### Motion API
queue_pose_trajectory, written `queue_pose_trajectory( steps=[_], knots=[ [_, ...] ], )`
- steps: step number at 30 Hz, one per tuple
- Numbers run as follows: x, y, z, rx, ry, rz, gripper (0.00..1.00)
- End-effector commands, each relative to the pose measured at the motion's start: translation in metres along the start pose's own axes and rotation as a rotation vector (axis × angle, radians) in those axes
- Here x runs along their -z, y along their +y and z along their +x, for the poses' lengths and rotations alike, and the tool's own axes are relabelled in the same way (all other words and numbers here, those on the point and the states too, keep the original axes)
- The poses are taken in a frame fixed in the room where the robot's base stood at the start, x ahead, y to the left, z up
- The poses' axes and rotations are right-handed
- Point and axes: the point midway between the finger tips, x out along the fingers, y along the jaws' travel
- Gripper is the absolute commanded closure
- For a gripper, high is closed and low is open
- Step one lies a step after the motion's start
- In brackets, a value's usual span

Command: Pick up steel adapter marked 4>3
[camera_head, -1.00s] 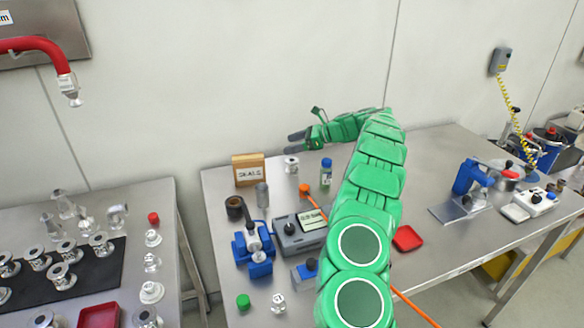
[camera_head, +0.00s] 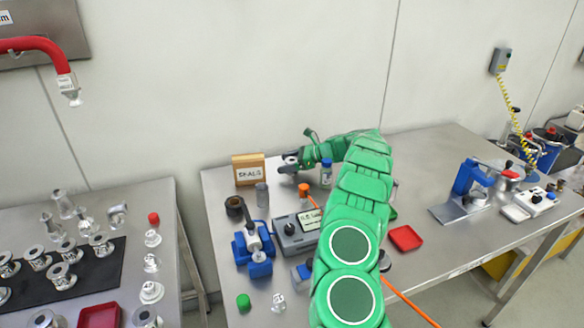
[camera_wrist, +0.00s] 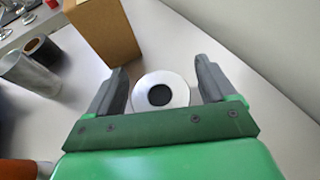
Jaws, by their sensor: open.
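A round steel piece (camera_wrist: 160,93) with a wide pale flange and a dark central opening stands on the bench. In the wrist view it sits between the two fingers of my gripper (camera_wrist: 157,88). The fingers are open, one on each side, with a small gap visible. No 4>3 marking can be read on it. In the head view my gripper (camera_head: 290,161) is at the back of the middle bench, right of the SEALS box, and largely covers the piece.
The SEALS box (camera_head: 247,170) stands close left of my gripper. A grey metal cylinder (camera_head: 262,195), an orange item (camera_head: 305,190) and a blue-capped bottle (camera_head: 326,172) are nearby. The wall is close behind. A red tray (camera_head: 405,238) lies to the right.

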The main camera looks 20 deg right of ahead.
Motion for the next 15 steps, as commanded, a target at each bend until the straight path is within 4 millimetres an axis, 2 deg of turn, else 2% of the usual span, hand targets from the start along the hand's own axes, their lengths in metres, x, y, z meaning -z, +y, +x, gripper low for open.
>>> queue_pose_trajectory(
  steps=[8,15],
  knots=[
    [0.0001,-0.0002,0.0037,0.001,0.0,0.001,0.16],
    [0.0,-0.0002,0.0035,0.001,0.0,0.001,0.53]
  ],
)
